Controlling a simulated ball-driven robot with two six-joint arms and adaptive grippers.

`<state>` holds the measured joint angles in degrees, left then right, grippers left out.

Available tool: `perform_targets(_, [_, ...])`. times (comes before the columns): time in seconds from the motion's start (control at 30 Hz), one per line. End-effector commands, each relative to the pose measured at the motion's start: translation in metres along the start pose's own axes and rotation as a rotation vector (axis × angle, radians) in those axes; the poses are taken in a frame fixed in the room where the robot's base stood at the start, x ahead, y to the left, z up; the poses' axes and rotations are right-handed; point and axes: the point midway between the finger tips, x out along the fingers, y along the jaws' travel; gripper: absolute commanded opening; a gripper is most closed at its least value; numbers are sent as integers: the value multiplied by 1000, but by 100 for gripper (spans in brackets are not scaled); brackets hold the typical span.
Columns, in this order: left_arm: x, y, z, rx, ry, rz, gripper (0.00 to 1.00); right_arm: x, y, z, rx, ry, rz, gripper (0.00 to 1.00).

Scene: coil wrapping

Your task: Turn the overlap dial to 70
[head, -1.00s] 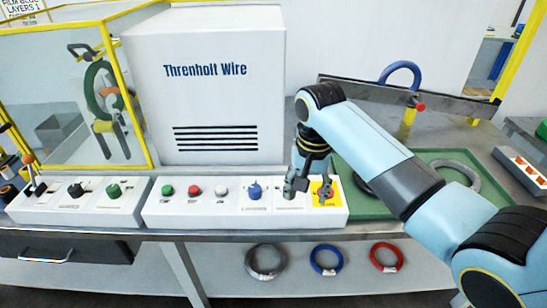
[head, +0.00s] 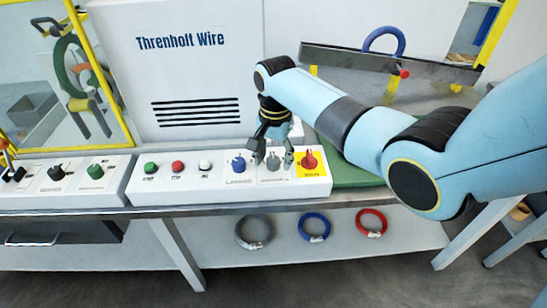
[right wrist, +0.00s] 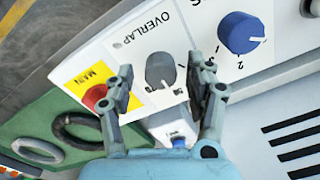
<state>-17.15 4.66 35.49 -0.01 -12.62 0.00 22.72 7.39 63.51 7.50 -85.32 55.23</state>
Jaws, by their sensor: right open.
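The overlap dial is a grey knob (head: 272,163) on a white plate between the blue dial and the red main switch. In the right wrist view the dial (right wrist: 160,70) sits beside the printed word OVERLAP, and its scale setting cannot be read. My right gripper (head: 272,158) is open over it, pointing down. In the right wrist view the fingers (right wrist: 160,82) stand on either side of the dial with gaps showing. My left gripper is out of view.
The red main switch (head: 309,160) on its yellow plate is close to the right of the fingers. The blue dial (head: 238,163) is close on the left. White, red and green buttons sit further left. The Threnholt Wire cabinet (head: 180,85) rises behind the panel.

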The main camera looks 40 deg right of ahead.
Motion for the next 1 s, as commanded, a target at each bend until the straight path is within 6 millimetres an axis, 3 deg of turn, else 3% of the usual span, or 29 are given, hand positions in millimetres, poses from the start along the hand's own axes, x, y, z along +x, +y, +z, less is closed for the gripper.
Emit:
perform_targets(0.3, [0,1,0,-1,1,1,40,2,0,0,0,0,-1,54])
perform_targets(0.7, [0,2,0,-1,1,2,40,2,0,0,0,0,-1,1])
perform_targets(1.0, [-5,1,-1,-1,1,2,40,1,0,0,32,1,-1,0])
